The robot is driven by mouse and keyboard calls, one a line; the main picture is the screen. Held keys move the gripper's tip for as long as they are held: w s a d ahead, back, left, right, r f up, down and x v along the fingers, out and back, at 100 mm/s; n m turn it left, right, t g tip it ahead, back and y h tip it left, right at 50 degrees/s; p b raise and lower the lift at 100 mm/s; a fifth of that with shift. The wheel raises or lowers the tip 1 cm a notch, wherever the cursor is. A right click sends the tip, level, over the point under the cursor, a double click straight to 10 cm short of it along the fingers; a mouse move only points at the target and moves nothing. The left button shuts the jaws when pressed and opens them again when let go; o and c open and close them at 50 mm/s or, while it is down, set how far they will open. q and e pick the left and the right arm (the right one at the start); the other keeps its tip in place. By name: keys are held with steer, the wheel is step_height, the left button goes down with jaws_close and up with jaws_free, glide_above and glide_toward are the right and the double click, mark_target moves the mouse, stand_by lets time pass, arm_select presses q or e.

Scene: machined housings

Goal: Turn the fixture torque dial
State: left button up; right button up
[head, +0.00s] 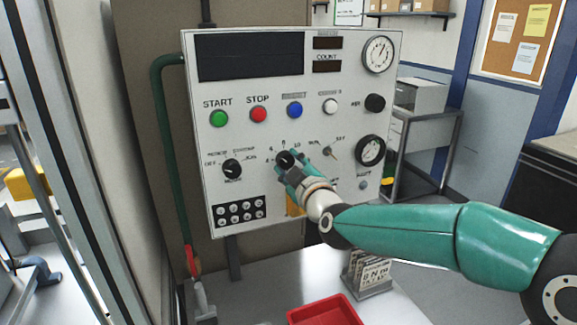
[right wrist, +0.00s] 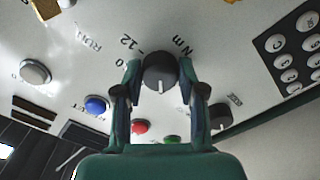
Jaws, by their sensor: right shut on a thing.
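The torque dial is a round black knob (head: 285,158) on the upright grey control panel (head: 300,95), with numbers printed around it. In the right wrist view the knob (right wrist: 160,72) shows a pale pointer line toward the bottom of the picture, with "12" and "Nm" printed beyond it. My right gripper (head: 291,170) reaches the panel from the lower right. Its two fingers (right wrist: 160,80) are closed on either side of the knob. In the head view the fingers hide part of the scale. My left gripper is not in view.
A black mode knob (head: 232,169) is left of the dial. Above are green (head: 219,118), red (head: 258,114) and blue (head: 294,110) buttons. A black button pad (head: 240,211) is below left. A red tray (head: 325,310) is on the table below.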

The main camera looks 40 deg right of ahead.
steer(key=o, duration=1.1)
steer(key=shift+a, duration=0.1)
steer(key=shift+o, duration=0.2)
steer(key=shift+s, duration=0.1)
steer(key=v, duration=1.1)
steer(key=shift+s, duration=0.35)
steer(key=shift+f, duration=0.15)
